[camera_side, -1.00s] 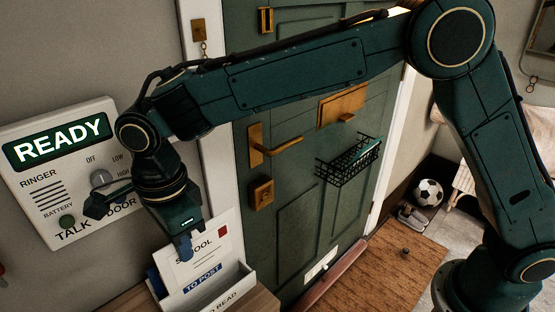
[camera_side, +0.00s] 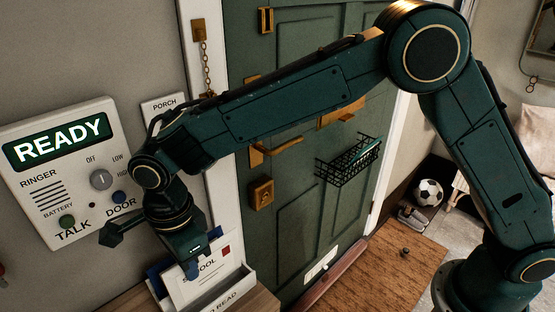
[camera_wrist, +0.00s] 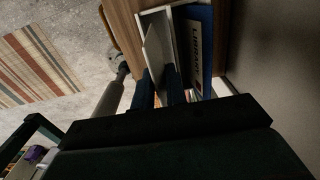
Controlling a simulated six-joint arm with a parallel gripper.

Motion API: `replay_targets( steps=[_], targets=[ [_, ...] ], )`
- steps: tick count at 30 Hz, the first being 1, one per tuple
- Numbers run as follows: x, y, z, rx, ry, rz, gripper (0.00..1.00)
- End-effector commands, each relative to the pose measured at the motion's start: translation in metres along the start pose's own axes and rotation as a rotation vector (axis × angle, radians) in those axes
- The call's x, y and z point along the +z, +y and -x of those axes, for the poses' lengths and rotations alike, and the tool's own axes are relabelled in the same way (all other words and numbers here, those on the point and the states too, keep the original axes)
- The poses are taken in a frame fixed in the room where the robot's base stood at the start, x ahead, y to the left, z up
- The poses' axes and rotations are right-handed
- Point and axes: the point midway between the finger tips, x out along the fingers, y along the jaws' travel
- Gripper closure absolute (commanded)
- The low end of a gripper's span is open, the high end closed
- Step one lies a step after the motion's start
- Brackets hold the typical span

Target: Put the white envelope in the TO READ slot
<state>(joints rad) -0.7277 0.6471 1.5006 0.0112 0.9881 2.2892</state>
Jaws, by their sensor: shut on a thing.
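The white envelope (camera_side: 218,268), printed SCHOOL with a red stamp, stands nearly upright at the letter rack. My gripper (camera_side: 192,268) is shut on its upper left part. The envelope's lower edge is hidden behind the rack's front panel (camera_side: 228,297), which reads TO READ. It covers the TO POST label on the panel behind, so it appears to be inside the front slot; how deep, I cannot tell. In the wrist view, my gripper's blue fingers (camera_wrist: 160,88) pinch the pale envelope (camera_wrist: 155,45), seen nearly edge-on.
A blue item marked LIBRARY (camera_wrist: 199,55) stands in the rack behind the envelope. The rack sits on a wooden shelf (camera_side: 136,302). The wall intercom (camera_side: 62,165) is close at left. The green door (camera_side: 300,215) with brass handle and wire basket (camera_side: 347,165) is at right.

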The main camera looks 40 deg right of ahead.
Motion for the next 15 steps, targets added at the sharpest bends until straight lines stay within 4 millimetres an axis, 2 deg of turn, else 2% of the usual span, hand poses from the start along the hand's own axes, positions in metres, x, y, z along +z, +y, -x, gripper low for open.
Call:
replay_targets(
  steps=[15],
  targets=[
    [0.0, 0.001, -0.03, 0.002, 0.001, 0.0, 1.0]
  ],
)
